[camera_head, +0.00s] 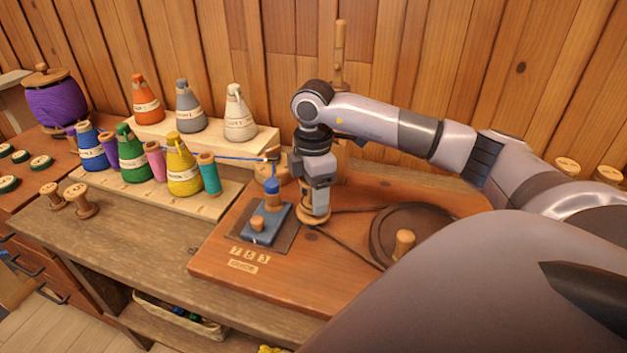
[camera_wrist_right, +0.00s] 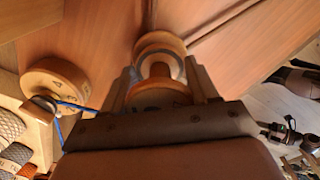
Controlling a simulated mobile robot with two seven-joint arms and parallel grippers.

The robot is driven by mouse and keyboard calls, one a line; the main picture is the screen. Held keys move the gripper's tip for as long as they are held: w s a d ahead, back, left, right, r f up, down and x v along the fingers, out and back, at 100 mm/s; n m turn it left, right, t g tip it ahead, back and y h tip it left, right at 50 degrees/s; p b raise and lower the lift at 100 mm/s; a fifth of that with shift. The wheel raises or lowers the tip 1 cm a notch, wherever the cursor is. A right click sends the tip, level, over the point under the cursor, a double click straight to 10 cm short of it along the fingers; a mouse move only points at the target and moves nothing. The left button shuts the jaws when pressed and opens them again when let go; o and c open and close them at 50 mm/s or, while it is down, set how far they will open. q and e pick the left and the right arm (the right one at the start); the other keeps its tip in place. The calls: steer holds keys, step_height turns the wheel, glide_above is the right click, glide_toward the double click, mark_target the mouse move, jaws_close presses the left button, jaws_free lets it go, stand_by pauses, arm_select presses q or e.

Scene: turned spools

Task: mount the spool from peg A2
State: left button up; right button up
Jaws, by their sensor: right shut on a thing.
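My right gripper (camera_head: 315,190) points down over the wooden board and is shut on a wooden spool (camera_head: 313,212). In the right wrist view the spool's round wooden flange (camera_wrist_right: 162,95) lies between the fingers (camera_wrist_right: 160,85), with a pale ring and another wooden disc beyond it. The spool is upright at the belt's left end; I cannot tell whether it is seated on a spindle there. The gripper hides its upper part. My left gripper is not in view. I cannot make out which peg is A2.
A belt runs right to a dark wheel (camera_head: 388,235) with a wooden knob. A blue-grey block (camera_head: 267,228) stands just left of the spool. A numbered wooden dial (camera_wrist_right: 55,82) is close by. Several thread cones stand on stepped racks (camera_head: 160,200); two bare spools stand at left.

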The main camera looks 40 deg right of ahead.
steer(key=shift+f+b, duration=0.35)
steer(key=shift+f, duration=0.2)
steer(key=o, duration=0.8)
step_height(320, 180, up, 8)
steer(key=p, duration=0.7)
steer(key=shift+r, duration=0.15)
steer(key=shift+r+p, duration=0.65)
steer(key=shift+r, duration=0.8)
steer(key=shift+f, duration=0.1)
